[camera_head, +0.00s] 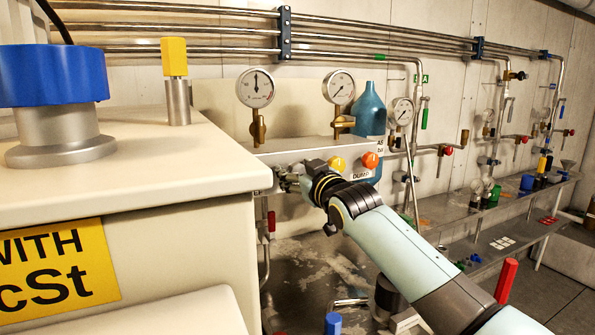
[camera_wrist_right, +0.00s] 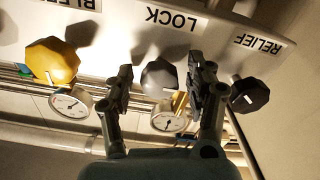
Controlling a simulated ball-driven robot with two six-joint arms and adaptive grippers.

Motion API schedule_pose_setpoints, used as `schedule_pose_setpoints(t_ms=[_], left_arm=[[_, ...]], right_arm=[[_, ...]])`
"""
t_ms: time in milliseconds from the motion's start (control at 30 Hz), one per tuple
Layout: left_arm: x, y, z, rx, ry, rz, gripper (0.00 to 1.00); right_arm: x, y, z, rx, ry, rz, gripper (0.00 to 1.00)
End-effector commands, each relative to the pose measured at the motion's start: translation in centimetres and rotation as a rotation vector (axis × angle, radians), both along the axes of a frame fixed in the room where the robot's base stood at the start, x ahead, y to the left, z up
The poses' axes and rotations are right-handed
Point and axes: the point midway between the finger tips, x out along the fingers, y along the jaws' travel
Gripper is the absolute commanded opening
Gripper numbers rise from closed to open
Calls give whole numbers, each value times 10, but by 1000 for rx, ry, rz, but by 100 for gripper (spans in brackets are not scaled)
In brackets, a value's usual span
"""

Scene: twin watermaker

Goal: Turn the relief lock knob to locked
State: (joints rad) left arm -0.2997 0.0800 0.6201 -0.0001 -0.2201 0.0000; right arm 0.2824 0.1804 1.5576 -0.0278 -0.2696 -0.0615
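In the right wrist view, which shows the panel upside down, the grey lock knob (camera_wrist_right: 160,78) lies below the word LOCK, with a pale pointer mark on its face. My right gripper (camera_wrist_right: 160,90) is open, with one finger on each side of this knob in the picture and a narrow gap at each side. Whether the fingers are deep enough to enclose it, I cannot tell. In the head view my right gripper (camera_head: 287,181) is at the front of the panel (camera_head: 300,151), and it hides the lock knob. My left gripper is not in view.
A black knob (camera_wrist_right: 250,95) by the RELIEF label stands close beside the right-hand finger. A yellow knob (camera_wrist_right: 52,62) is left of the other finger; it shows in the head view (camera_head: 337,163) beside an orange knob (camera_head: 370,160). A cream cabinet (camera_head: 150,265) stands left.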

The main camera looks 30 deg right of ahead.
Motion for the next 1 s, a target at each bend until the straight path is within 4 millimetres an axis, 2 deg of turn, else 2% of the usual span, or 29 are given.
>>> schedule_pose_setpoints(t_ms=[67,400,733,1000], left_arm=[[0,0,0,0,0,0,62],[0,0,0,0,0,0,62],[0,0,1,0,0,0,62],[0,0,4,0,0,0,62]], right_arm=[[0,0,0,0,0,0,43],[0,0,0,0,1,0,0],[0,0,0,49,-2,0,0],[0,0,0,224,-11,0,0]])
